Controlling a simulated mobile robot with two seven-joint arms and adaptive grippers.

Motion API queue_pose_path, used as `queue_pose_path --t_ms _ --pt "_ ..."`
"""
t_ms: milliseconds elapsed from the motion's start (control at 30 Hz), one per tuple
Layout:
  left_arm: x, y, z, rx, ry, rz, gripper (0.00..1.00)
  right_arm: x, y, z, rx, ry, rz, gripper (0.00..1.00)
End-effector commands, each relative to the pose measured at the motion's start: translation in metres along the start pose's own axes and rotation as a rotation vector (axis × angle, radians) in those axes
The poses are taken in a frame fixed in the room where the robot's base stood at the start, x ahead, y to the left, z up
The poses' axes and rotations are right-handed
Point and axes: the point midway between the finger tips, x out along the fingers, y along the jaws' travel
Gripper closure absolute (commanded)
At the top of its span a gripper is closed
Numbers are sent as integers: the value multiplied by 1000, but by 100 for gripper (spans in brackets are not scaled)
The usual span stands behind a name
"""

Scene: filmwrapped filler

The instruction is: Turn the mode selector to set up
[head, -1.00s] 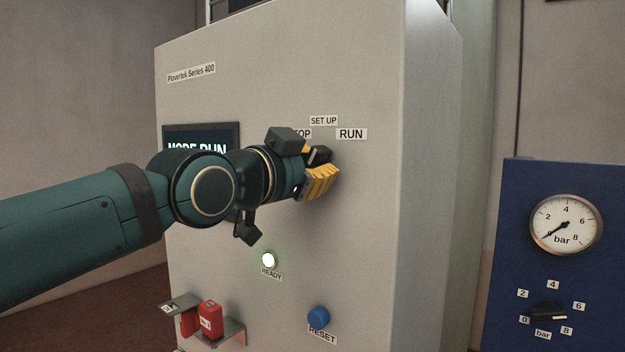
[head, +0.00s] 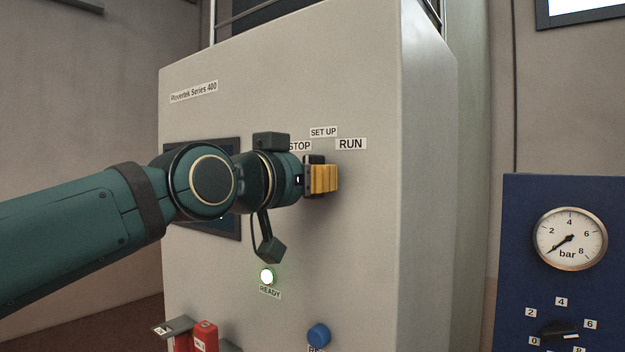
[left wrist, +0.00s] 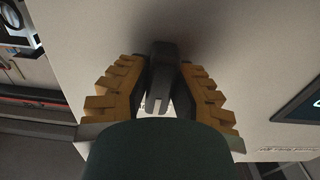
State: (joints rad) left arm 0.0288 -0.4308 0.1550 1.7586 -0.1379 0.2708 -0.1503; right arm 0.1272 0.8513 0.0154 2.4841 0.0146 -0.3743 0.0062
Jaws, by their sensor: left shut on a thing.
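The mode selector is a dark knob (left wrist: 161,72) with a pale mark, seen in the left wrist view between the yellow fingers. My left gripper (head: 321,179) is shut on it at the front of the grey cabinet. In the head view the fingers mostly hide the knob, so I cannot tell which label it points to. Above it are the labels STOP (head: 299,146), SET UP (head: 323,132) and RUN (head: 351,144). The dark display (head: 229,150) is mostly behind my left arm and its text is hidden. My right gripper is not in view.
Below are a lit READY lamp (head: 267,276), a blue button (head: 319,334) and red padlock-like items (head: 204,336) on a bracket. A blue panel (head: 516,250) with a bar gauge (head: 569,239) and a dark knob (head: 560,332) stands at the right.

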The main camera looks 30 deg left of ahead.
Motion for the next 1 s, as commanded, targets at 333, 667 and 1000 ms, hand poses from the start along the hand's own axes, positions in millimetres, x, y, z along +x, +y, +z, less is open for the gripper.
queue_pose_path --t_ms 333,667,1000 --pt "0 0 -1 -1 3 0 73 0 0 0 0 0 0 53" --pt "0 0 0 0 1 0 47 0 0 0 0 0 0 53" --pt "-34 0 -1 0 5 -1 47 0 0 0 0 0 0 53"
